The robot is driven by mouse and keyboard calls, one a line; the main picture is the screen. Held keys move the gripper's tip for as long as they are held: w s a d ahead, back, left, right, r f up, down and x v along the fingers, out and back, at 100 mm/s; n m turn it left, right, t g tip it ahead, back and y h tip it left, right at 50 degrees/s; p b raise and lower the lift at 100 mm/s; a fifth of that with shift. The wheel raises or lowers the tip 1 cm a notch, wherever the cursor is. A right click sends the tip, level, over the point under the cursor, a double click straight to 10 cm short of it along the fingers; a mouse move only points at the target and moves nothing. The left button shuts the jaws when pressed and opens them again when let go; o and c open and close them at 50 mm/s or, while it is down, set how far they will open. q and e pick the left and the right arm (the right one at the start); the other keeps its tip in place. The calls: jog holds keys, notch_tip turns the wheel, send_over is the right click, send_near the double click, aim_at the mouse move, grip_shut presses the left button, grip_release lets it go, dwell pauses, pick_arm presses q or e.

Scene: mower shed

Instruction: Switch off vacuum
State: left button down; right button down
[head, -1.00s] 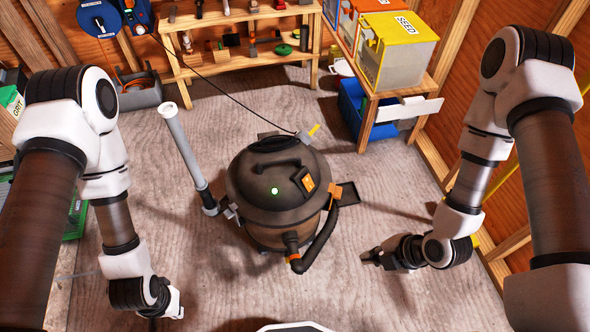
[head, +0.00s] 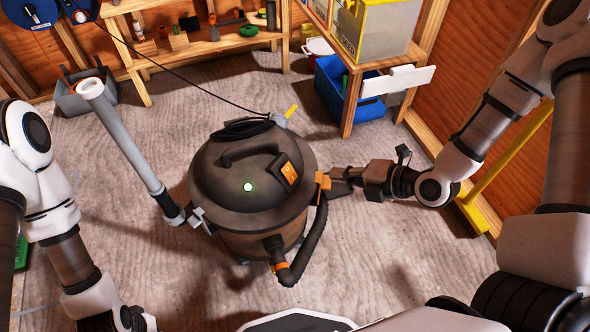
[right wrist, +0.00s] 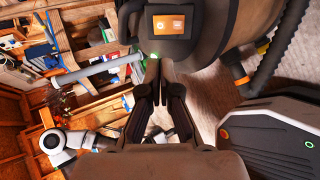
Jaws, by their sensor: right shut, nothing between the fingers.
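The dark brown drum vacuum (head: 225,185) stands upright on the floor in the middle of the head view. A green light (head: 248,187) glows on its lid. An orange switch (head: 288,171) sits on a dark block on the lid; it also shows at the top of the right wrist view (right wrist: 169,24). My right gripper (head: 341,187) is shut and empty at the vacuum's right side, by an orange latch (head: 322,180). I cannot tell whether it touches. Its fingers show below the switch in the right wrist view (right wrist: 154,88). My left gripper (head: 138,320) is cut off at the bottom edge.
A grey wand (head: 130,140) leans at the vacuum's left and a black hose (head: 309,245) curves at its front right. A black cord runs back. A wooden shelf (head: 190,55), a blue bin (head: 335,95) and a yellow broom (head: 500,165) stand around.

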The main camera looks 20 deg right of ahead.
aim_at(287, 168)
jog(key=b+x, duration=0.5)
jog(key=x, duration=0.8)
jog(key=shift+f, duration=0.25)
jog(key=shift+w+a, duration=0.2)
jog(key=shift+w+a+f, duration=0.1)
jog(key=shift+w+a, duration=0.05)
jog(key=shift+w, duration=0.05)
jog(key=shift+r+p, duration=0.65)
jog(key=shift+r, duration=0.2)
